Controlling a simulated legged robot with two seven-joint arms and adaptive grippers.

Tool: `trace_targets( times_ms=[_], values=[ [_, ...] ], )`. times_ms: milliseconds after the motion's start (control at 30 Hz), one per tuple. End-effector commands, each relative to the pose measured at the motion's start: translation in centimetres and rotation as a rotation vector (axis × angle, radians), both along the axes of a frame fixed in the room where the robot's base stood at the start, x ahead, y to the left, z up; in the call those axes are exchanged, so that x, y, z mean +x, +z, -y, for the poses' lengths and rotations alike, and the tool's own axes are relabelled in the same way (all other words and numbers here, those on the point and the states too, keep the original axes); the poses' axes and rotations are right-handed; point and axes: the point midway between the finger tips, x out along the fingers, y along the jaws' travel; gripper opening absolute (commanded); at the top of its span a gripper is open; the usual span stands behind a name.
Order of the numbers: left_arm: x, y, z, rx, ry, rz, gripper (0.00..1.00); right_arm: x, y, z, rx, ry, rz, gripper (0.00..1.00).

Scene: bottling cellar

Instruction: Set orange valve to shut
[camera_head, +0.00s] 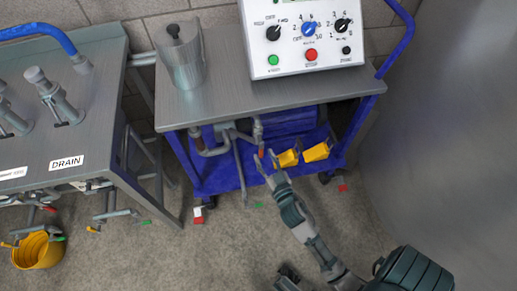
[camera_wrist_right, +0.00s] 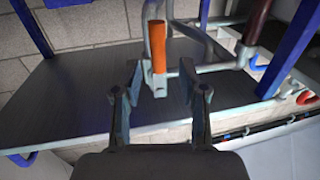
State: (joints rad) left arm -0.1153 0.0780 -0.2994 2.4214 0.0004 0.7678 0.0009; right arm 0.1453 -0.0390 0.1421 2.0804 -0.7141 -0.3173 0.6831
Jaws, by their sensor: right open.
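The orange valve handle (camera_wrist_right: 158,45) stands nearly upright in the right wrist view, on light grey pipework. In the head view the handle (camera_head: 262,152) is small, below the cart's worktop and just beyond my right gripper (camera_head: 268,164). In the wrist view my right gripper (camera_wrist_right: 164,67) is open, one finger on each side of the handle's line. The handle is ahead of and between the fingertips, and nothing is gripped. Contact with a finger cannot be told. The valve body is only partly seen.
A blue-framed cart (camera_head: 205,110) carries a steel jug (camera_head: 181,60) and a control box (camera_head: 303,45). Yellow pieces (camera_head: 315,152) sit right of the handle. A bench (camera_head: 95,75) with a DRAIN label stands left, a yellow bucket (camera_head: 38,250) below. A large grey surface (camera_head: 440,130) borders the right.

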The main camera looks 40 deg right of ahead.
Motion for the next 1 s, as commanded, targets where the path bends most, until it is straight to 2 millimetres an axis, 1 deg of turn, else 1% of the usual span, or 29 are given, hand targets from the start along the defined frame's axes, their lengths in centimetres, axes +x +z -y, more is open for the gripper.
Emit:
trace_targets(
  times_ms=[33,100,200,367,567,600,667,700,767,1000],
  values=[
    [0.2,-0.3,0.0,0.0,0.0,-0.001,0.0,0.9,-0.2,0.4,-0.003,0.001,-0.001,0.42],
    [0.4,-0.5,0.0,0.003,0.0,-0.005,0.0,1.9,-0.3,0.8,0.001,0.001,-0.002,0.42],
    [0.6,-0.7,0.1,0.005,-0.001,-0.011,0.0,2.8,-0.3,1.4,0.003,0.0,-0.001,0.42],
    [0.8,-0.4,0.1,0.005,0.001,0.004,0.0,3.4,-0.3,1.9,0.009,-0.001,-0.001,0.42],
    [0.7,-0.2,0.1,0.0,0.001,0.007,0.0,3.5,-0.2,1.7,0.005,-0.001,0.0,0.42],
    [0.7,-0.2,0.1,0.0,0.0,0.006,0.0,3.5,-0.1,1.6,0.004,-0.001,0.0,0.4],
    [0.7,-0.2,0.1,0.0,0.001,0.006,0.0,3.5,-0.1,1.5,0.003,-0.001,-0.001,0.25],
    [0.7,-0.2,0.1,0.0,0.001,0.005,0.0,3.4,-0.1,1.5,0.002,-0.001,0.0,0.15],
    [0.7,-0.2,0.1,0.0,0.001,0.004,0.0,3.4,-0.1,1.4,0.002,-0.001,0.0,0.0],
    [0.7,-0.2,0.1,0.003,0.002,0.004,0.0,3.4,-0.1,1.5,0.006,0.004,0.002,0.0]
  ],
)
